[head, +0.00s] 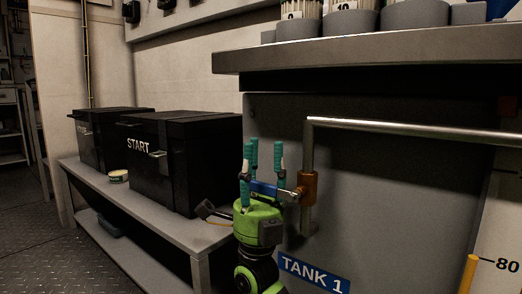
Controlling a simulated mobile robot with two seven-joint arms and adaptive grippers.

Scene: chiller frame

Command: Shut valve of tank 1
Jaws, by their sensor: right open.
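The tank 1 valve has a brass-coloured body (308,188) on a vertical pipe and a blue lever handle (264,188) that points left. A blue label (314,273) reading TANK 1 is on the grey panel below it. My right gripper (262,165), green with teal fingers, is open and points up at the valve. Its fingers stand around the blue handle in the picture, and part of the handle lies between them. I cannot tell whether any finger touches it. My left gripper is not in view.
A metal pipe (420,130) runs right from the valve under the grey counter (400,53). A black START case (185,165) and another black case (90,135) stand on a low bench (120,210) at left, with a small round tin (118,177). Open floor lies far left.

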